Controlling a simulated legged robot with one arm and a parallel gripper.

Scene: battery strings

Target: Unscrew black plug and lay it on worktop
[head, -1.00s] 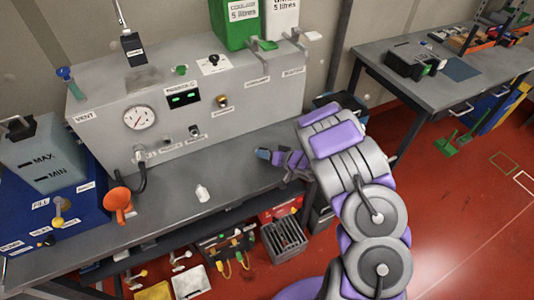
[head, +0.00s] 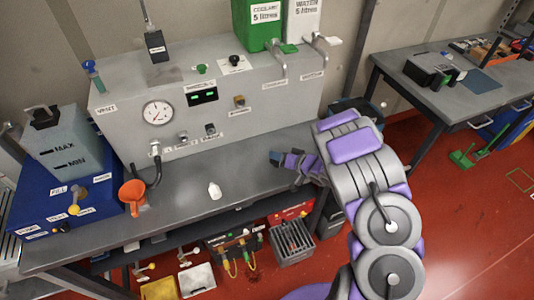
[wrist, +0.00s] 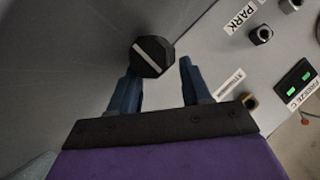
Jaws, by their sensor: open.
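A black faceted plug (wrist: 152,57) with a white stripe across its face shows in the wrist view, at the fingertips and closer to the left finger. My gripper (wrist: 158,66) is open, with a clear gap beside its right finger. I cannot tell whether the plug touches the left finger or what it rests on. In the head view my gripper (head: 276,158) is low over the worktop (head: 180,209), to the right of the panel's fittings. The plug cannot be made out there.
The grey panel cabinet (head: 130,120) stands behind the worktop. A hose (head: 156,172) hangs from a front fitting. The worktop between bottle and gripper is clear.

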